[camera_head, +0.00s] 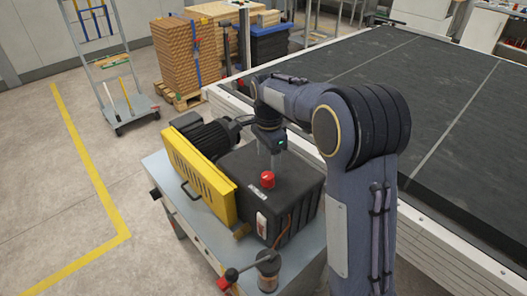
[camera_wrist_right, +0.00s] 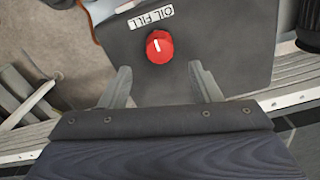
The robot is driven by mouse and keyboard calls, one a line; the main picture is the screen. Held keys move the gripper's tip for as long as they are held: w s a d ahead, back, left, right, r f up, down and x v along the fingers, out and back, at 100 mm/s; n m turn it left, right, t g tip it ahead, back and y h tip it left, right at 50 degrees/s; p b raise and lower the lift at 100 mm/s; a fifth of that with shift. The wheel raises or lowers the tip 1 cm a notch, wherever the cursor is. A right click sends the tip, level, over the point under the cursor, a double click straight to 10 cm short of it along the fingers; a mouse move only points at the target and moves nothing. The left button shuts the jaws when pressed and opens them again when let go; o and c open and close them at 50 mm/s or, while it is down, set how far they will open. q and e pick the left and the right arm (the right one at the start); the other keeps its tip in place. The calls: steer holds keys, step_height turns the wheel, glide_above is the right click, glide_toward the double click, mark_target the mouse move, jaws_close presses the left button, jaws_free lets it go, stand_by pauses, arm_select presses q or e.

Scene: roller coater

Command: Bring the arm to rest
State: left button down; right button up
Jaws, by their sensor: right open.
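My right arm comes in from the right and bends down over a dark machine housing (camera_head: 295,185) on a cart. My right gripper (camera_head: 273,163) points down just above a red cap (camera_head: 267,179) on top of the housing. In the right wrist view the gripper (camera_wrist_right: 160,70) is open, with its two grey fingers apart and nothing held. The red cap (camera_wrist_right: 159,46) shows just beyond the fingertips, beside the label "OIL FILL" (camera_wrist_right: 151,17). I cannot tell the exact gap between fingers and cap. My left gripper is not in view.
A yellow guard (camera_head: 198,177) and black motor (camera_head: 210,134) sit left of the housing. A wide dark conveyor (camera_head: 400,75) runs behind and right.

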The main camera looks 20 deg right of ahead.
steer(key=shift+s+d+r, duration=0.1)
steer(key=shift+s+r, duration=0.05)
steer(key=shift+s, duration=0.15)
steer(key=s+a+r+n+t+y, duration=0.1)
steer(key=s+n, duration=0.6)
steer(key=s, duration=0.7)
steer(key=s+a+r+n+t+y, duration=0.1)
steer(key=s+a+n+t+y, duration=0.1)
steer(key=s+n, duration=0.6)
steer(key=s+a+t, duration=0.1)
steer(key=s+t, duration=0.1)
steer(key=s, duration=0.4)
steer(key=shift+a+t+y, duration=0.3)
steer(key=shift+a+y, duration=0.05)
steer(key=shift+y, duration=0.05)
steer(key=shift+r, duration=0.1)
